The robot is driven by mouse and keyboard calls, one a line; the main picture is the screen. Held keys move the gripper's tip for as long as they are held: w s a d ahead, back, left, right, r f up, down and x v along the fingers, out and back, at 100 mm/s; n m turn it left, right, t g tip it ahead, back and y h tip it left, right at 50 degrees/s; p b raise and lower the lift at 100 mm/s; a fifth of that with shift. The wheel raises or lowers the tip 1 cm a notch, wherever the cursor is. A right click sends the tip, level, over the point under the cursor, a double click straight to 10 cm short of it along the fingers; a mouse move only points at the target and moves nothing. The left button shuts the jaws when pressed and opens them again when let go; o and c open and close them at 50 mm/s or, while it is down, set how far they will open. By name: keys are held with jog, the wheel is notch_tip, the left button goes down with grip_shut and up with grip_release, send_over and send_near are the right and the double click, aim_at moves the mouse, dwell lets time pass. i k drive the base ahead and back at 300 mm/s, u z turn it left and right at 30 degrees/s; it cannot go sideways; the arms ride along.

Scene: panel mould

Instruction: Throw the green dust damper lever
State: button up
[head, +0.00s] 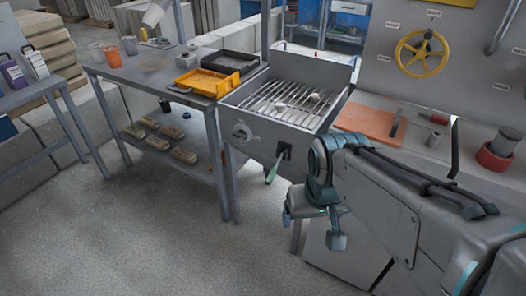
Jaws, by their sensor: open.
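The green dust damper lever (272,173) sticks out from a dark slot plate (285,150) on the front of a grey grated box (262,142). Its green handle points down and slightly left. My gripper (312,229) is open and empty, with its fingers pointing down. In the picture it is below and to the right of the lever, apart from it. The lever handle is in plain view.
A round knob (243,132) sits left of the lever on the same front. A workbench (150,78) with a yellow tray (208,82) stands left. At right are a yellow handwheel (421,53) and an orange board (368,121). Floor is clear in front.

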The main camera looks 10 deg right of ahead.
aim_at(274, 171)
jog(key=u, duration=0.2)
jog(key=i, duration=0.9)
jog(key=z, duration=0.3)
